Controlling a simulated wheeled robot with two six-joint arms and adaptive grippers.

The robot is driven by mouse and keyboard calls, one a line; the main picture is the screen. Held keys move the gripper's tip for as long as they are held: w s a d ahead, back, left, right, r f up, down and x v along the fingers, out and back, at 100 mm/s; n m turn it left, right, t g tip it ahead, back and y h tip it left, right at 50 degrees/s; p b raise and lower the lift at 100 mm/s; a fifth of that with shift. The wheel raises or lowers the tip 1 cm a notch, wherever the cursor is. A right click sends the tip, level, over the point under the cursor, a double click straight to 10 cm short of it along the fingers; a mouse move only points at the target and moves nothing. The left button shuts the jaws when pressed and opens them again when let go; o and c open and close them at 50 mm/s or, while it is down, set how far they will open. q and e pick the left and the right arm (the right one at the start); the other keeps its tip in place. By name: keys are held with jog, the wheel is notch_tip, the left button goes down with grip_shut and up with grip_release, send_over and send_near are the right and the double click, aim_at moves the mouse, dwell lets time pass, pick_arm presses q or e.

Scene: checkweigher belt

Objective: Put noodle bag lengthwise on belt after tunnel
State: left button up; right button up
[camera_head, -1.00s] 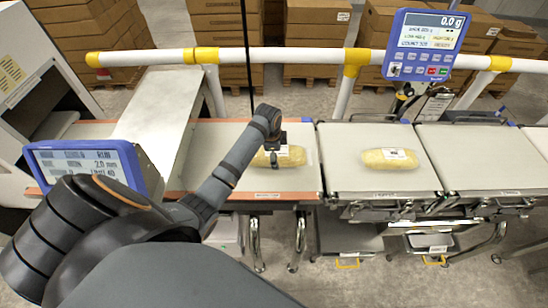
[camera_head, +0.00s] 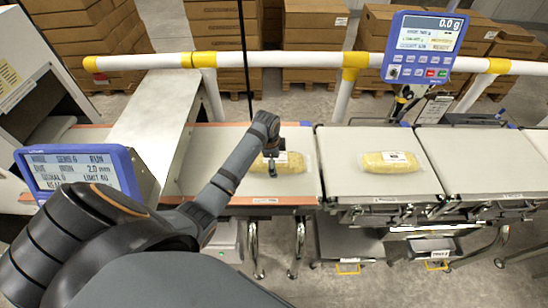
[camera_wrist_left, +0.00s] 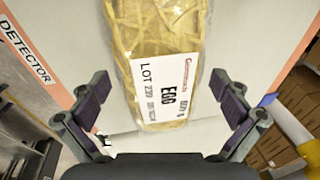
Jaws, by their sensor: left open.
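A noodle bag (camera_head: 291,162), yellow in clear wrap with a white label, lies on the belt after the tunnel (camera_head: 237,142), its long side running along the belt. In the left wrist view the noodle bag (camera_wrist_left: 150,40) lies between and ahead of the fingers, its label reading EGG. A second noodle bag (camera_head: 391,162) lies lengthwise on the weighing belt (camera_head: 350,142) to the right. My right gripper is not in view.
A white tunnel cover (camera_head: 150,125) and a blue detector display (camera_head: 80,172) stand at the left. A white rail with yellow joints (camera_head: 290,57) runs behind the belts. A blue weigher display (camera_head: 425,46) hangs at right. The right belt (camera_head: 475,160) is bare.

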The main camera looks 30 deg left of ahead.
pick_arm(q)
jog(key=r, duration=0.3)
jog(key=s+r, duration=0.1)
jog(key=r, duration=0.3)
jog(key=s+r+b, duration=0.1)
jog(key=r, duration=0.3)
jog(key=shift+a+r, duration=0.15)
jog(key=shift+s+r, duration=0.1)
jog(key=shift+r, duration=0.2)
jog(key=shift+f, duration=0.1)
